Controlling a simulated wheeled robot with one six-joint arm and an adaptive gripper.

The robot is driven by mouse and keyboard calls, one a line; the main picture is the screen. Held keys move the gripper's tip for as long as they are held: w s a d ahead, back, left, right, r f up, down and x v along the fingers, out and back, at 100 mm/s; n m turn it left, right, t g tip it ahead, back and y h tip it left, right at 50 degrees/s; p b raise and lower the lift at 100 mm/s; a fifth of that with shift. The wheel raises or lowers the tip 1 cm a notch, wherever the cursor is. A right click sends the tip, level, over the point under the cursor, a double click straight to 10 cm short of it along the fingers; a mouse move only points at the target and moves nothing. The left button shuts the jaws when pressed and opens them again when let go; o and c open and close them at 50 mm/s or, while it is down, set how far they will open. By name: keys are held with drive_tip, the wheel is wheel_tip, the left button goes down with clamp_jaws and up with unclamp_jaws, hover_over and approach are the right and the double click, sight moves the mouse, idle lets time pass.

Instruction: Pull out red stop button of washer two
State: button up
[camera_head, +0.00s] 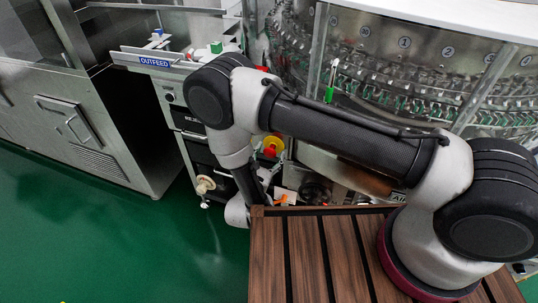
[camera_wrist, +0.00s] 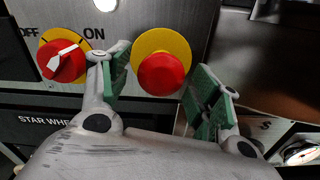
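The red stop button (camera_wrist: 162,74) is a round red mushroom head on a yellow disc, near the middle of the wrist view. My gripper (camera_wrist: 160,88) is open, with one green-padded finger to the left of the button and the other to its right. The fingers appear apart from the red head, and nothing is held. In the head view, a red and yellow control (camera_head: 271,147) shows below my arm. My fingers are hidden there. No label naming washer two is readable.
A red rotary switch (camera_wrist: 64,62) marked OFF and ON sits left of the button, close to my left finger. A lit white lamp (camera_wrist: 106,5) is above. An outfeed conveyor (camera_head: 150,58) and glass-walled rotary machine (camera_head: 400,75) stand behind. Green floor (camera_head: 130,235) is clear at left.

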sight(269, 150)
wheel_tip(269, 150, up, 10)
idle(0.6)
idle(0.4)
